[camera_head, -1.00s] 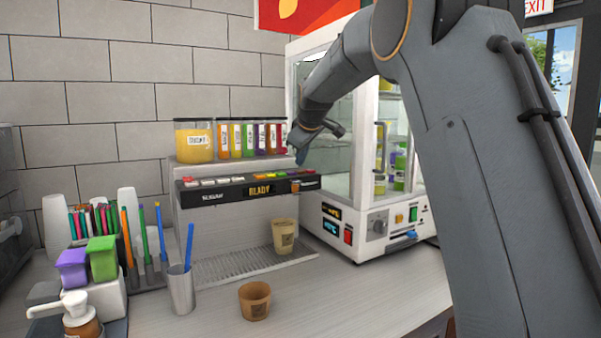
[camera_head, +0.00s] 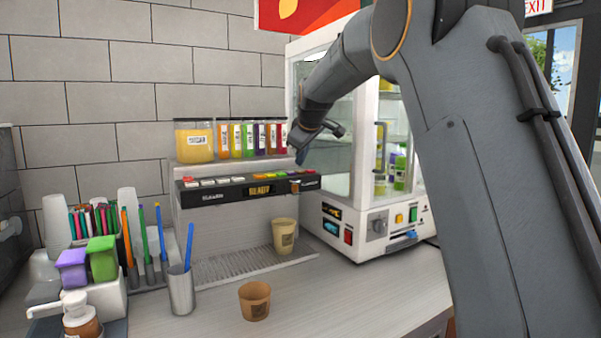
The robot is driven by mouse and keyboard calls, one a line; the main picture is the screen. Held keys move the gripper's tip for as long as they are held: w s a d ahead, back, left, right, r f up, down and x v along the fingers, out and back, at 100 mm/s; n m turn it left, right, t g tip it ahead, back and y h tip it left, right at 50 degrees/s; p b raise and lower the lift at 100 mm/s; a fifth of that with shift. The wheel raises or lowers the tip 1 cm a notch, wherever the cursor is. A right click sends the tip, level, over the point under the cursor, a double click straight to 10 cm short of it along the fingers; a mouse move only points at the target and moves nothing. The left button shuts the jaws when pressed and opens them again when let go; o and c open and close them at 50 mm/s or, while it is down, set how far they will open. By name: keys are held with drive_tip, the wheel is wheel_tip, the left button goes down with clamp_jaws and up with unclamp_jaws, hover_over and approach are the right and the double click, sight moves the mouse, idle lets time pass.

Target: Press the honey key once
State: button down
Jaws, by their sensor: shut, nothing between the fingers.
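The dispenser's black key panel (camera_head: 225,194) runs across the front of the machine. It has pale keys (camera_head: 208,182) on the left, a lit display (camera_head: 259,190) in the middle and a row of coloured keys (camera_head: 270,176) on the right. The key labels are too small to read, so I cannot tell which one is honey. My gripper (camera_head: 300,160) is shut and empty, pointing down just above the right end of the coloured keys. I cannot tell whether it touches a key.
A paper cup (camera_head: 283,236) stands on the drip tray (camera_head: 225,268). Another cup (camera_head: 255,301) stands on the counter in front. Jars (camera_head: 194,142) line the shelf above the panel. A white glass-fronted cabinet (camera_head: 350,222) is close on the right. A metal straw holder (camera_head: 181,292) stands at left.

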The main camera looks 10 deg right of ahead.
sight(301, 172)
drive_tip(key=shift+f, duration=0.1)
drive_tip(key=shift+f, duration=0.35)
drive_tip(key=shift+f+b, duration=0.35)
drive_tip(key=shift+f, duration=0.1)
idle(1.0)
drive_tip(key=shift+r, duration=0.1)
drive_tip(key=shift+r+p, duration=0.75)
drive_tip(key=shift+r+p, duration=1.95)
drive_tip(key=shift+r, duration=0.55)
idle(1.8)
